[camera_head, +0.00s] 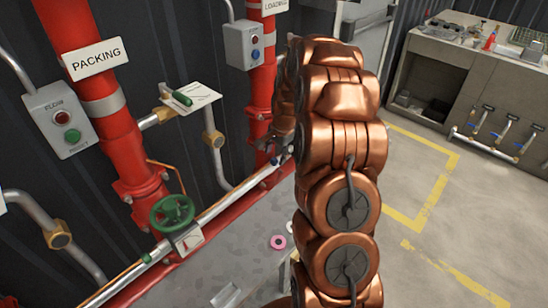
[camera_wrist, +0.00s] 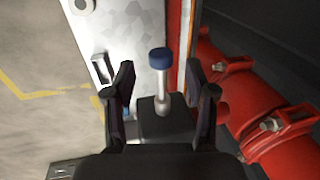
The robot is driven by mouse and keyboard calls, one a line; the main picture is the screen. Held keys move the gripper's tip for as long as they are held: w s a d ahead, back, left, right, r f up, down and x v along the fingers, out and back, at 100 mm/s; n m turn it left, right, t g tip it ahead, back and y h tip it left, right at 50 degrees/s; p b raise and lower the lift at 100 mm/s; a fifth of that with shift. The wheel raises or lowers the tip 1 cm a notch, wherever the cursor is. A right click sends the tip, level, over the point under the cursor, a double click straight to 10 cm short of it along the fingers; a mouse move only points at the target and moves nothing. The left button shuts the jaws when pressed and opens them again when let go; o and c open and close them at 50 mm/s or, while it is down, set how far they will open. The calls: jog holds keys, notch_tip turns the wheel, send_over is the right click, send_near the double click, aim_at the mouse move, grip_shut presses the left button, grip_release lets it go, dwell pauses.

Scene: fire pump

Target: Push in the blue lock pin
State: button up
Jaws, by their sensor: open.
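The blue lock pin (camera_wrist: 159,58) shows in the wrist view as a blue cap on a pale metal shaft. The shaft stands out of a dark block (camera_wrist: 165,122) beside a light metal plate (camera_wrist: 152,25). My gripper (camera_wrist: 160,72) is open, with one black finger on each side of the pin. I see gaps between both fingers and the pin. In the head view my gripper (camera_head: 272,143) is by the pipework, partly hidden behind my copper arm. The pin is too small there to make out surely.
Red pipes with bolted clamps (camera_wrist: 235,67) run close to the right finger in the wrist view. In the head view a green handwheel (camera_head: 172,214) and a control box (camera_head: 62,118) are at the left. A workbench (camera_head: 450,75) stands at the back right. The floor between is clear.

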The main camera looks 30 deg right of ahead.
aim_at(275, 159)
jog(key=shift+w+f+p, duration=0.2)
jog(key=shift+f, duration=0.55)
jog(key=shift+w+f+p, duration=0.15)
jog(key=shift+f, duration=0.6)
grip_shut()
